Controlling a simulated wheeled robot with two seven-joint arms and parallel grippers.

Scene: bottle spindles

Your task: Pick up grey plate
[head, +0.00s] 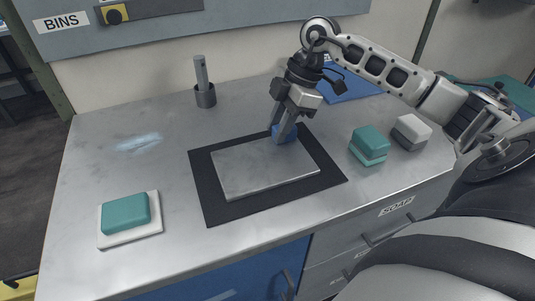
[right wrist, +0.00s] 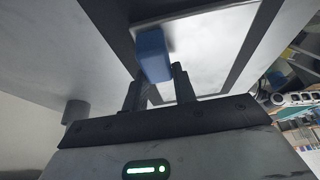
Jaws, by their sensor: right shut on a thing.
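The grey plate (head: 262,168) lies flat on a black mat (head: 222,208) in the middle of the counter. A small blue block (head: 290,139) is at the plate's far right corner; I cannot tell whether it is fixed to the plate. My right gripper (head: 281,130) reaches down from above and is shut on this block. In the right wrist view the blue block (right wrist: 154,56) shows between the fingers (right wrist: 159,88), against the pale plate (right wrist: 206,48). The fingers partly hide the block in the head view. My left gripper is not in view.
A teal block (head: 125,211) rests on a white slab (head: 142,234) at the front left. Another teal block (head: 370,142) and a white-topped grey block (head: 411,131) stand to the right. A grey spindle (head: 204,92) stands at the back. A blue mat (head: 350,86) lies behind my arm.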

